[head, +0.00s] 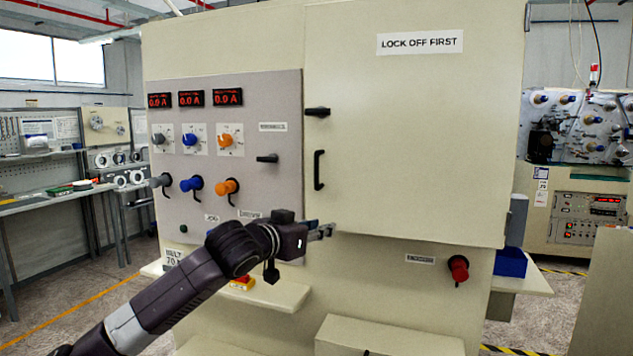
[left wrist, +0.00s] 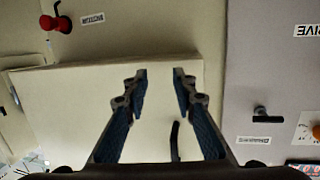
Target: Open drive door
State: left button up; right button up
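The cream drive door (head: 420,130) carries a "LOCK OFF FIRST" label (head: 420,42) and appears shut in the head view. Its black vertical pull handle (head: 319,170) is near its left edge. A black turn latch (head: 317,112) sits above the handle. My left gripper (head: 328,231) is in front of the cabinet, below the handle in the head view. In the left wrist view, its fingers (left wrist: 160,92) are apart with nothing between the tips. The handle (left wrist: 175,140) shows there between the fingers, beyond them. My right gripper is not in view.
A grey control panel (head: 225,115) with several knobs and red displays is left of the door. A red rotary switch (head: 458,268) is below the door. A cream ledge (head: 275,292) is under the panel. A blue bin (head: 511,263) stands at right.

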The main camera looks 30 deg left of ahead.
pick_arm(q)
jog(key=t, duration=0.2)
send_near(315, 170)
jog(key=w, duration=0.3)
jog(key=w+p, duration=0.2)
jog(key=w, duration=0.4)
jog(key=shift+a+r, duration=0.1)
jog(key=shift+r, duration=0.05)
jog(key=shift+w, duration=0.75)
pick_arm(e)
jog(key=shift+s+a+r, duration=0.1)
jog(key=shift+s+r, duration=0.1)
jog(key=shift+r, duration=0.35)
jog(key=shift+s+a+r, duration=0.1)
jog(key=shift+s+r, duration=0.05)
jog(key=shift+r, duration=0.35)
pick_arm(q)
jog(key=shift+c, duration=0.4)
grip_shut()
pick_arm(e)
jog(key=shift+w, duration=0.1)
